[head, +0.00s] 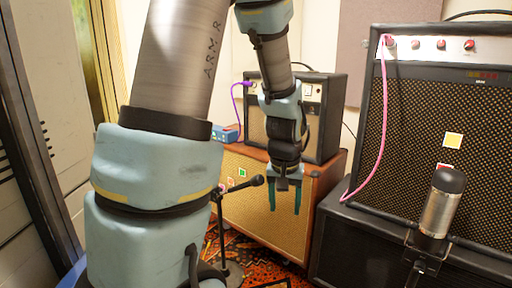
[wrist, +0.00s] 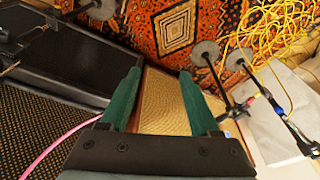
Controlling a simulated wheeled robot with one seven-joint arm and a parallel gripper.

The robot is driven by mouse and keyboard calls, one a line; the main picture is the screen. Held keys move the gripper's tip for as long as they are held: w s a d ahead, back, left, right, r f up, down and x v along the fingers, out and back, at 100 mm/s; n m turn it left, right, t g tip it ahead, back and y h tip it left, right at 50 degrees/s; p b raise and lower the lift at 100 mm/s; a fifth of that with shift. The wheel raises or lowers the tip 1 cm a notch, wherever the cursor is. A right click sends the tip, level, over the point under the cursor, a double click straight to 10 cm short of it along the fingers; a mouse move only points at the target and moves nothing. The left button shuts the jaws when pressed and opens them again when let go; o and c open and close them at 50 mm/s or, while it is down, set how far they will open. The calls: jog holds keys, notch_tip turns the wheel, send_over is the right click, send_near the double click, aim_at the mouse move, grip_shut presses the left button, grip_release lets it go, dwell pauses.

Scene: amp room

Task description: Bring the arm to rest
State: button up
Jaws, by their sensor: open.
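My gripper (head: 284,197) hangs at the end of my bent arm in the middle of the head view, fingers pointing down. Its two green fingers are apart with nothing between them. It is in front of the wooden-cased amp (head: 262,207), and I cannot tell how far it is from that amp's face. In the wrist view the open fingers (wrist: 162,95) frame the tan grille of the wooden-cased amp (wrist: 164,103).
A large black amp (head: 430,130) with a pink cable (head: 384,110) stands at right on a black cabinet, behind a silver microphone (head: 440,205). A smaller amp (head: 325,110) sits on the wooden one. A microphone stand (head: 222,235), patterned rug (wrist: 175,25) and yellow cable (wrist: 275,30) are near.

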jog(key=s+a+r+n, duration=0.1)
jog(key=s+a, duration=0.2)
jog(key=a, duration=0.4)
jog(key=s+a+r+n, duration=0.1)
jog(key=s+a, duration=0.1)
jog(key=a, duration=0.5)
notch_tip(320, 180, up, 15)
jog(key=p, duration=1.4)
jog(key=shift+s+f+p, duration=0.15)
jog(key=shift+s+p, duration=0.05)
jog(key=shift+p, duration=0.2)
